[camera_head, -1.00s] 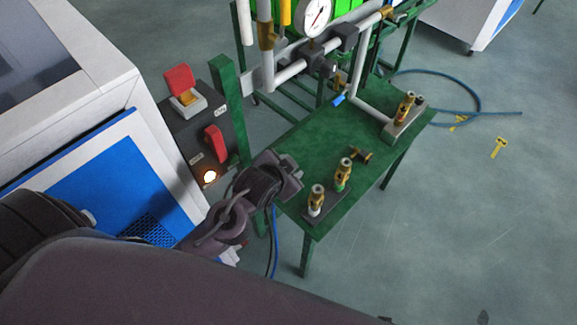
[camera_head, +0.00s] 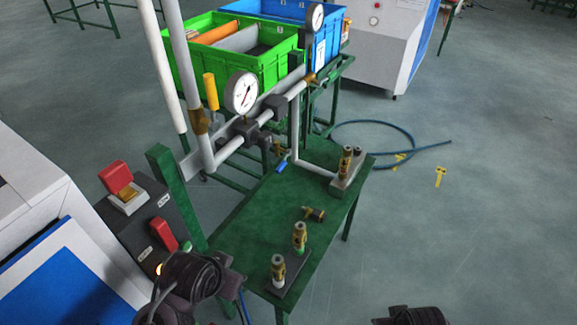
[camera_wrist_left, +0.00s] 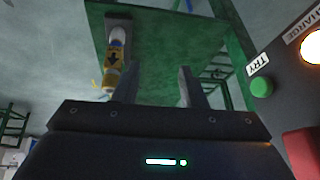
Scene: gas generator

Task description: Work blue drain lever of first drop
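The small blue drain lever (camera_head: 283,164) shows in the head view at the lower end of a pipe drop, over the far left edge of the green table (camera_head: 262,205). Brass fittings (camera_head: 277,148) sit just above it. My left gripper (camera_head: 236,283) is at the table's near left corner, well short of the lever and apart from it. In the left wrist view its two fingers (camera_wrist_left: 158,88) are spread with nothing between them. The lever cannot be made out in that view. Part of my right arm (camera_head: 412,316) shows at the bottom edge; its fingertips cannot be made out.
A control panel (camera_head: 150,205) with red switches stands left of the table. Brass fittings (camera_head: 300,237) stand on the table, with a loose one (camera_head: 314,214) lying behind. White pipes with a gauge (camera_head: 241,92) rise at the back. Floor to the right is mostly clear.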

